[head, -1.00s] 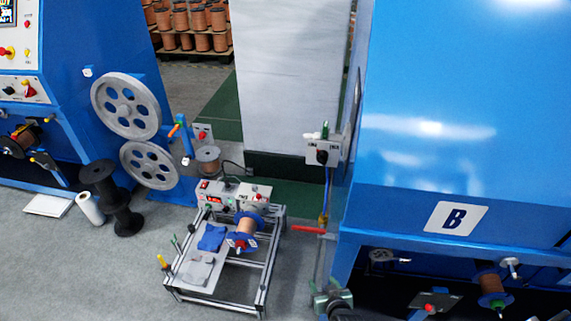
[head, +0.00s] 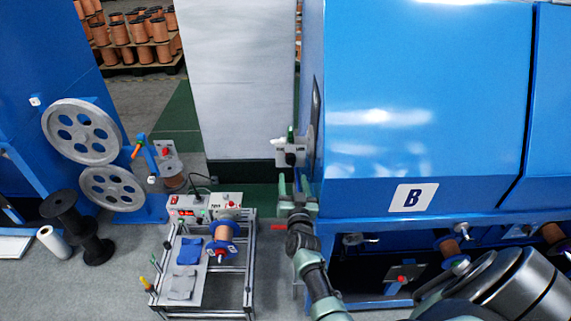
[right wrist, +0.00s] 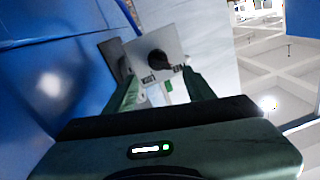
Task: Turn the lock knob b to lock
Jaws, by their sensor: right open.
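The lock knob b is a black round knob (head: 290,158) on a small grey switch box (head: 281,152) at the left side of the blue machine marked B. My right gripper (head: 295,184) is upright just below the box in the head view, open and empty. In the right wrist view the black knob (right wrist: 157,58) sits on its pale plate, ahead of and between the two green fingers (right wrist: 165,92). A gap appears to remain between fingertips and knob. My left gripper is not in view.
The blue machine B (head: 415,120) stands close to the right of the gripper. A metal frame bench (head: 248,275) with a spool (head: 222,236) stands at lower left. A white panel (head: 235,80) is behind the box.

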